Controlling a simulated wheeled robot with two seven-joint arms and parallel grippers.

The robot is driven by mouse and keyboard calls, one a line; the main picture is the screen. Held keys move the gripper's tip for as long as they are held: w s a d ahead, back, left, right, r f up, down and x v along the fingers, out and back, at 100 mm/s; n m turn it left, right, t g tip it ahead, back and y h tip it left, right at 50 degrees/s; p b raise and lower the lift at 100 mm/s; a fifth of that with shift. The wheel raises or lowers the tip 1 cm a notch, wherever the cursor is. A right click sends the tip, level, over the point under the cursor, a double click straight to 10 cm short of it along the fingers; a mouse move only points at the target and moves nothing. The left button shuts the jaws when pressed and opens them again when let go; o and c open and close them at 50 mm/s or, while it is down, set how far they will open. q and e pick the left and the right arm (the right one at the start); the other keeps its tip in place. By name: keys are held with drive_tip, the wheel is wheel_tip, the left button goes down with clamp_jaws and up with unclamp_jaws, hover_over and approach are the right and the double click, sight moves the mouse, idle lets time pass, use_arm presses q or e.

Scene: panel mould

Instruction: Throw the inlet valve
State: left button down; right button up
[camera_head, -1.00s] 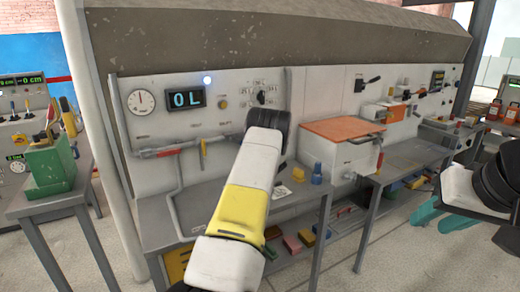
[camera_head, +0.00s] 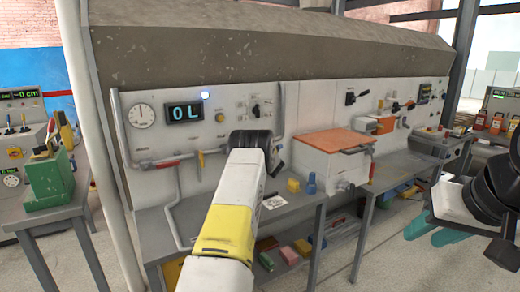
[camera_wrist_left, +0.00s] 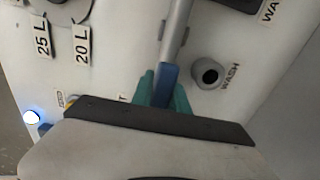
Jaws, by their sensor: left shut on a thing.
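In the left wrist view a lever with a blue grip (camera_wrist_left: 165,82) and a grey shaft stands out from the white panel. The teal fingers of my left gripper (camera_wrist_left: 162,92) are shut around the blue grip. A label beside it is mostly covered, with only its last letter showing, so I cannot read the lever's name. In the head view my left wrist hides these fingers and the lever. My right gripper (camera_head: 434,230), with teal fingers apart, hangs empty at the right, away from the panel.
The panel carries a round gauge (camera_head: 141,115), a display reading 0 L (camera_head: 185,112), a lit blue lamp (camera_head: 205,95) and a red-handled pipe (camera_head: 165,164). A black WASH button (camera_wrist_left: 208,74) sits close to the lever. An orange-lidded box (camera_head: 334,140) stands right of my left arm.

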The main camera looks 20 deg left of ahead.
use_arm(q)
drive_tip(key=shift+r, duration=0.1)
drive_tip(key=c, duration=1.3)
unclamp_jaws()
drive_tip(key=shift+d, duration=0.1)
drive_tip(key=v, duration=0.7)
drive_tip(key=shift+s+d, duration=0.2)
drive_tip(key=shift+d, duration=0.05)
